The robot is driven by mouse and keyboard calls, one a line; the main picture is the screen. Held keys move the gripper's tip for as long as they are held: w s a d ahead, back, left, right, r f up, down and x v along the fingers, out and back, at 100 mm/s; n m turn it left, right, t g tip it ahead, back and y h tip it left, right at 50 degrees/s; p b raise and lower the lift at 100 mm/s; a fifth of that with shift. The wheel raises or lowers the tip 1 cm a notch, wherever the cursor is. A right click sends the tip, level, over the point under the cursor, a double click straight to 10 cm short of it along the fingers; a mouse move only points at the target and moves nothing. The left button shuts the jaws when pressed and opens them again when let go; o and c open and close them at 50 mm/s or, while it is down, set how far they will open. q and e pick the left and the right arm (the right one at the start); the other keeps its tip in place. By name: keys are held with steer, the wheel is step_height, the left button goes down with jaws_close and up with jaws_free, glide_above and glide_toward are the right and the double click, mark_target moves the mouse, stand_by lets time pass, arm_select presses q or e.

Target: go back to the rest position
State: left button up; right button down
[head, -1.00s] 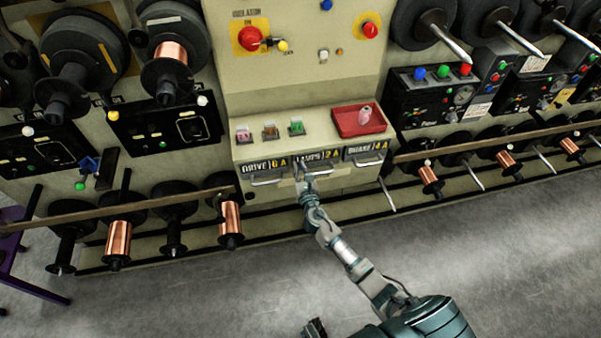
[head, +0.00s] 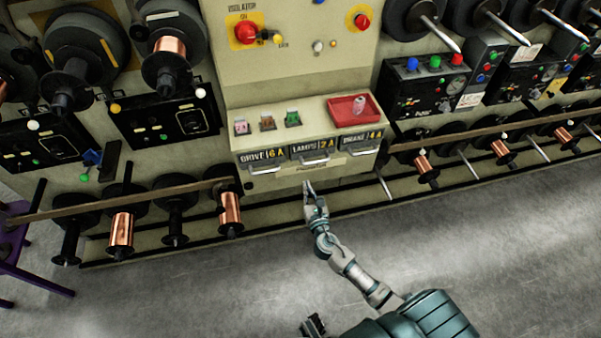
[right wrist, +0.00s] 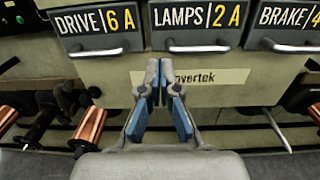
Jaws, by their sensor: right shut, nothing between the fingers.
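My right gripper (head: 309,188) is shut and empty, just in front of and below the drawer row in the head view. In the right wrist view its blue-padded fingers (right wrist: 158,92) meet at the tips, below the LAMPS drawer (right wrist: 198,25) and apart from its handle. The DRIVE drawer (right wrist: 97,27) is left of it and the BRAKE drawer (right wrist: 288,25) right. The LAMPS drawer also shows in the head view (head: 315,150), and all three drawers look closed. My left gripper is not clearly seen; a small dark part shows at the bottom edge.
On the ledge stand several small coloured fuses (head: 267,123) and a red tray (head: 341,105) holding a pink-white item. Copper spools (head: 230,208) and metal rods stick out on both sides. A purple stool (head: 12,250) stands at the far left. The grey floor (head: 200,290) in front is clear.

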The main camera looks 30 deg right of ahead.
steer(key=s+f+m+g, duration=0.3)
steer(key=s+f+m, duration=0.25)
steer(key=f, duration=0.25)
steer(key=s+f+m+g+p, duration=0.1)
steer(key=s+f+m+g, duration=0.25)
steer(key=f+m, duration=0.35)
steer(key=s+f+m+g, duration=0.2)
steer(key=s+f+m, duration=0.25)
steer(key=f, duration=0.45)
arm_select(q)
steer(key=s+f, duration=0.1)
steer(key=f, duration=0.1)
steer(key=s+a+f+p, duration=0.1)
steer(key=s+f, duration=0.1)
steer(key=shift+s+a+f, duration=0.1)
steer(key=shift+s+f, duration=0.05)
steer(key=shift+f, duration=0.2)
arm_select(e)
steer(key=s+a+f+m+g+y, duration=0.1)
steer(key=s+a+f+m+g, duration=0.1)
steer(key=s+f+m, duration=0.2)
steer(key=s+a+f+m+g+y, duration=0.1)
steer(key=s+a+f+m+g, duration=0.2)
steer(key=s, duration=0.7)
steer(key=s+a+f+m+g+y, duration=0.2)
steer(key=s+f+m, duration=0.4)
steer(key=s+m, duration=0.1)
steer(key=shift+s+a+f, duration=0.2)
steer(key=shift+s+a, duration=0.15)
steer(key=shift+s, duration=0.2)
